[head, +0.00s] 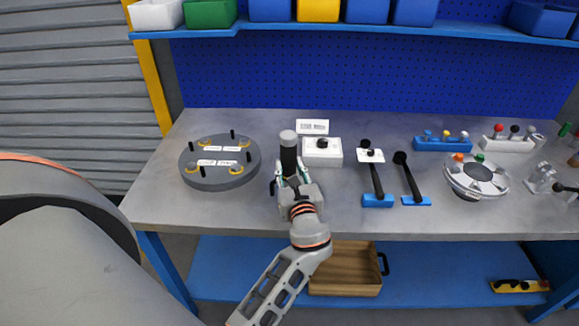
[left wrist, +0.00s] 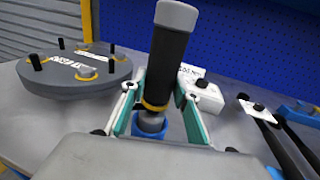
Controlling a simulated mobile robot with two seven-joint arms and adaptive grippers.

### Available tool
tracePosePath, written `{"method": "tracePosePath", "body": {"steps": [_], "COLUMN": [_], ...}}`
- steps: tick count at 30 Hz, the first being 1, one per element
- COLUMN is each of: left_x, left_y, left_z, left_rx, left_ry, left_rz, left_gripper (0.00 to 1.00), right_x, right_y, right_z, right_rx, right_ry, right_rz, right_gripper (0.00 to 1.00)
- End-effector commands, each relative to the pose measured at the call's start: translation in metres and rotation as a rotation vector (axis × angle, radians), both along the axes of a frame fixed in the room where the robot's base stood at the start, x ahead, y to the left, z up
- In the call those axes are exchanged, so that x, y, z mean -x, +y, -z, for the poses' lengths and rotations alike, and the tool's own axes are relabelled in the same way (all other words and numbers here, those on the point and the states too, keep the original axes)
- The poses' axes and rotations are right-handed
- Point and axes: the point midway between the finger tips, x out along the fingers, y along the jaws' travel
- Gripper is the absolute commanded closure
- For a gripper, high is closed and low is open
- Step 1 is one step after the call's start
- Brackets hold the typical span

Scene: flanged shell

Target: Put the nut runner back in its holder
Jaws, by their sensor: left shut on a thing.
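The nut runner (head: 288,158) is an upright tool with a black grip and a grey top cap; it also shows in the left wrist view (left wrist: 168,52). My left gripper (head: 291,182) is shut on its lower part, above the left middle of the bench. In the left wrist view the two green-edged fingers (left wrist: 158,112) stand on either side of it, just by a yellow band. A blue ring-shaped holder (left wrist: 172,133) shows around or just behind its grey lower end; I cannot tell whether the end sits inside. My right gripper is not in view.
A round grey flanged shell (head: 219,178) with upright pins stands left of the gripper. A white box (head: 322,158) with a black knob is close on the right. Two black-handled tools (head: 377,185) stand farther right, then a silver round housing (head: 476,180). The front bench strip is clear.

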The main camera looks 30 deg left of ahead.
Motion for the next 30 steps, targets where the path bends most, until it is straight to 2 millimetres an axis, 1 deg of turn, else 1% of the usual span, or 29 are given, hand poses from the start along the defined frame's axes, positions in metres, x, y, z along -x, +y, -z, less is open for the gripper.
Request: {"method": "tracePosePath", "body": {"steps": [30], "left_x": [0.0], "left_y": [0.0], "left_z": [0.018], "left_rx": [-0.003], "left_ry": [-0.004], "left_rz": [0.0], "left_gripper": [1.0], "right_x": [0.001], "right_y": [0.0], "right_z": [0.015], "right_rx": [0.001], "right_ry": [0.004], "right_rz": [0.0], "right_gripper": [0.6]}}
